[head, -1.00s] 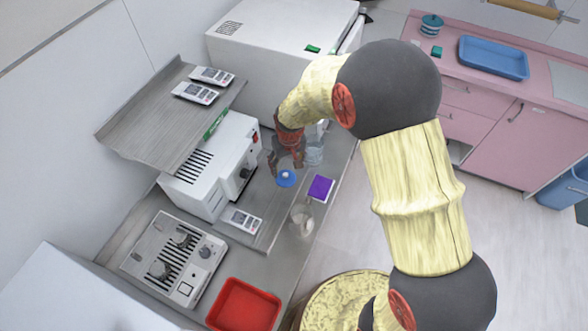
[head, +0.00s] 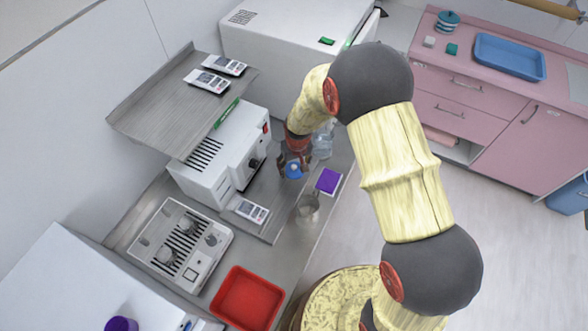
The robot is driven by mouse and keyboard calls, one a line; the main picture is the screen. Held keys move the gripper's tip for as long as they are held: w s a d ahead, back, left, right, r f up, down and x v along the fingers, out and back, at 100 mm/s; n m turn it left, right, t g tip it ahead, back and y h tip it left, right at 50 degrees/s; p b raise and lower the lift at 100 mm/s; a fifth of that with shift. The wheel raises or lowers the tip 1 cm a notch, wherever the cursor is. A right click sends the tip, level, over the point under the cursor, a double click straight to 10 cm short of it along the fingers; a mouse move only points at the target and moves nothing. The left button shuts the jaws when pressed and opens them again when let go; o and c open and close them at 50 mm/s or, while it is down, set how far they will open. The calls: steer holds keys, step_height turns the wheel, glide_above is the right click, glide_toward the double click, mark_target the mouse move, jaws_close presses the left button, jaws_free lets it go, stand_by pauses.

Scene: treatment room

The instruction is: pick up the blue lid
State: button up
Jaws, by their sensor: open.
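The blue lid (head: 293,171) is a small round blue piece with a pale knob on top, on the grey counter in the head view. My gripper (head: 294,170) is open, pointing down over the lid, with dark fingers on either side of it. Its red wrist part hides some of the area behind. I cannot tell whether the fingers touch the lid.
A clear glass vessel (head: 322,146) stands close behind the gripper. A purple box (head: 328,181) and a glass beaker (head: 307,207) are to the right and front. A white instrument (head: 222,160) stands left under a grey shelf (head: 165,110). A red tray (head: 247,299) lies in front.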

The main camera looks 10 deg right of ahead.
steer(key=shift+c, duration=1.2)
steer(key=shift+s, duration=0.1)
steer(key=c, duration=0.7)
steer(key=c, duration=0.4)
steer(key=shift+s+f, duration=0.1)
steer(key=shift+s, duration=0.05)
